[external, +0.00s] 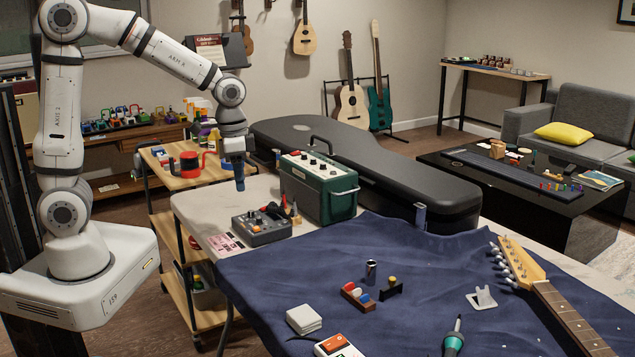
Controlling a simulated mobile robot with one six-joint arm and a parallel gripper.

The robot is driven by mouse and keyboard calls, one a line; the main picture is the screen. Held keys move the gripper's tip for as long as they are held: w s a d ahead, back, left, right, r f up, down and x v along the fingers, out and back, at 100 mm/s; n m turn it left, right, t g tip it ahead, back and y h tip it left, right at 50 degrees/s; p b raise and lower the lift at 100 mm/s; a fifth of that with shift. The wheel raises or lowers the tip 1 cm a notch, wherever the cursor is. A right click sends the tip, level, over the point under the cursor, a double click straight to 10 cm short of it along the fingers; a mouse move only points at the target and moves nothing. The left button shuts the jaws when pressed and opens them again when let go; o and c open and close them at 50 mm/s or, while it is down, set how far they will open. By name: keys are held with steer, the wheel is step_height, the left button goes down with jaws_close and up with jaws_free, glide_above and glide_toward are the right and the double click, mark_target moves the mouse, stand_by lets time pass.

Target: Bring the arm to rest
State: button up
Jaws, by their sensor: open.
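My arm reaches from its white base at the left, up and over to the right. My gripper (239,180) points straight down above the back left part of the table, just behind a grey control box (262,228) with knobs. It is open. I see nothing held in it. The fingertips are small and dark in this view, so the gap between them is hard to make out.
A green amplifier (318,187) stands right of the gripper, before a black guitar case (365,160). A blue cloth (420,270) carries a guitar neck (560,305), a screwdriver (454,338) and small parts. A wooden cart (180,178) with red items stands behind left.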

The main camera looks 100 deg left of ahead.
steer(key=s+d+r+m, duration=0.1)
steer(key=s+d+r, duration=0.1)
steer(key=d, duration=0.5)
steer(key=s+d+r+m+t+p, duration=0.1)
steer(key=s+d, duration=0.3)
steer(key=d, duration=0.4)
steer(key=s+d+r+m+t+p, duration=0.1)
steer(key=s+d+r+m, duration=0.1)
steer(key=d, duration=0.5)
steer(key=shift+s+d+r, duration=0.2)
steer(key=shift+s+r, duration=0.55)
steer(key=shift+w, duration=0.1)
